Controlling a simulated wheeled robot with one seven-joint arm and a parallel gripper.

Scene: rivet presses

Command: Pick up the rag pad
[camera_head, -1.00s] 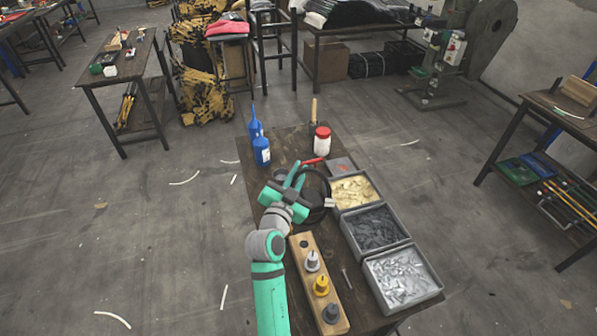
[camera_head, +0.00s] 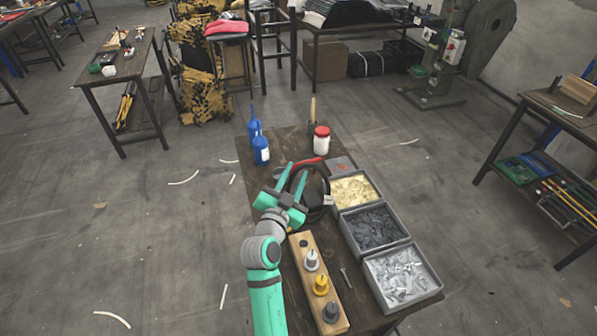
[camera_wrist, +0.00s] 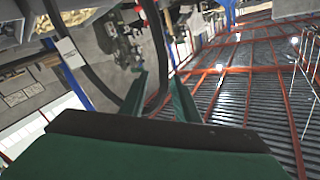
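I cannot single out the rag pad with certainty. A flat grey square piece with a small reddish mark (camera_head: 342,165) lies on the small table behind the bins and may be it. My gripper (camera_head: 295,178) is open over the table's left part, beside an upright black loop with a white tag (camera_head: 328,200). In the wrist view my two green fingers (camera_wrist: 160,88) stand apart. The black loop (camera_wrist: 88,75) is close there, one strand passing between the fingers; I see no grip on it. What lies beneath the gripper is hidden.
Three grey bins (camera_head: 372,218) line the table's right side. A wooden block with several knobbed pieces (camera_head: 318,283) is in front. Blue bottles (camera_head: 260,150), a white red-lidded jar (camera_head: 321,141) and a red-handled tool (camera_head: 305,161) stand or lie at the back.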

